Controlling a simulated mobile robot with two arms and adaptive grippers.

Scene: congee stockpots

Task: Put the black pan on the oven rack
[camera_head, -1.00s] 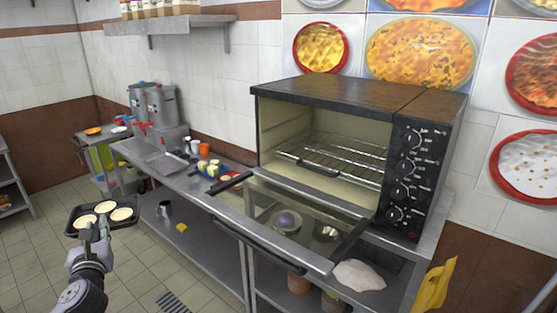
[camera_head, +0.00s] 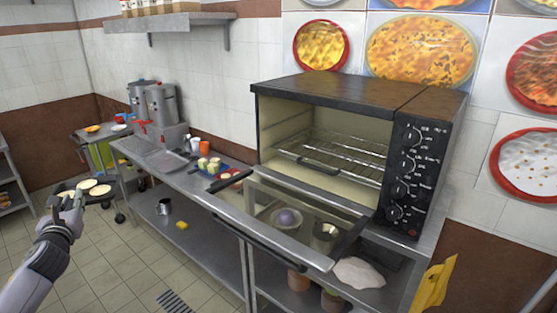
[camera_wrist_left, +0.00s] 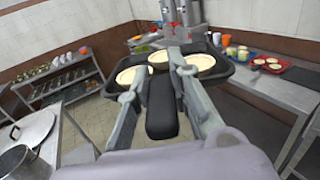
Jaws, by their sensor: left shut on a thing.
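The black pan (camera_head: 64,187) is at the far left of the head view, held in the air with round pale pieces in it. My left gripper (camera_head: 72,204) is shut on its handle. In the left wrist view the pan's black handle (camera_wrist_left: 161,110) lies between the two fingers, with the pan beyond them and several pale rounds in it. The oven rack (camera_head: 335,158) is a wire rack inside the oven (camera_head: 345,93), to the right of and apart from the pan. The oven door (camera_head: 290,218) is folded down open. My right gripper is not in view.
A steel counter (camera_head: 178,178) runs along the wall, with grey dispensers (camera_head: 160,105), a blue tray with food and cups on it. The lowered door juts out over the counter's front edge. A yellow cloth (camera_head: 435,285) hangs at the right. The tiled floor at the left is open.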

